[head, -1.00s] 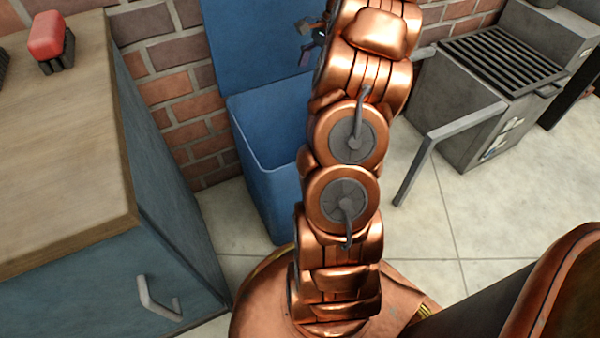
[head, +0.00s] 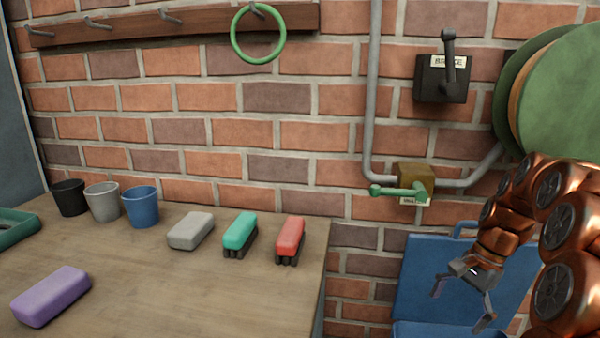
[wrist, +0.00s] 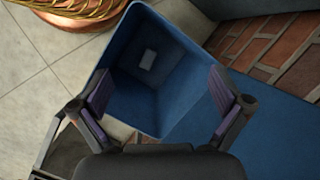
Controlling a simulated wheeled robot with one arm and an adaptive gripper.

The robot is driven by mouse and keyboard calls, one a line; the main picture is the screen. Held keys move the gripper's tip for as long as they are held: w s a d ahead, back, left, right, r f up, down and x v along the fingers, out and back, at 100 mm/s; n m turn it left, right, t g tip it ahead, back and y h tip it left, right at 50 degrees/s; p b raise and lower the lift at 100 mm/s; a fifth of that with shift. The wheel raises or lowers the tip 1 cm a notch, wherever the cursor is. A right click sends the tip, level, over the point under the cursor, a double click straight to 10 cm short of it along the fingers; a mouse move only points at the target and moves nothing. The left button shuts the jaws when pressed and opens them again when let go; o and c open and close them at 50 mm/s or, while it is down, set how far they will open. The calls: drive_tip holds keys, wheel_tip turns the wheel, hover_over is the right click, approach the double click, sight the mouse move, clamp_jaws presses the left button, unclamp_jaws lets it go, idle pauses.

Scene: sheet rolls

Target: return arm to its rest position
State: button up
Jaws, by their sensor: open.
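My copper arm (head: 560,225) reaches in from the right edge of the head view. My gripper (head: 462,308) is open and empty, its two fingers spread in front of the blue bin's raised lid. The wrist view shows my gripper (wrist: 165,105) from behind, with purple pads on both fingers, above the open blue bin (wrist: 185,75). A small pale rectangle (wrist: 148,60) lies at the bottom of the bin; I cannot tell what it is.
A wooden counter (head: 200,290) at left holds several cups, a purple block (head: 50,296), a grey block (head: 190,231), a green brush (head: 240,232) and a red brush (head: 290,236). A lever box (head: 430,85), a green-handled valve (head: 400,192) and pipes are on the brick wall. Green discs (head: 555,95) hang at right.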

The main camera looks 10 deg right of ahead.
drive_tip(key=s+a+r+n+g+h+p, duration=0.1)
drive_tip(key=s+a+r+n+p, duration=0.35)
drive_tip(key=a+r+p, duration=0.3)
drive_tip(key=s+a+r+n+h+p, duration=0.1)
drive_tip(key=s+a+r+n+p, duration=0.2)
drive_tip(key=s+a+r+p, duration=0.45)
drive_tip(key=s+a+r+n+h+p, duration=0.2)
drive_tip(key=s+a+r+n+p, duration=0.4)
drive_tip(key=s+r+p, duration=0.4)
drive_tip(key=shift+s+a+r+n+p, duration=0.25)
drive_tip(key=shift+s+r+n+p, duration=0.1)
drive_tip(key=shift+s+p, duration=0.55)
drive_tip(key=shift+f, duration=0.1)
drive_tip(key=shift+c, duration=0.4)
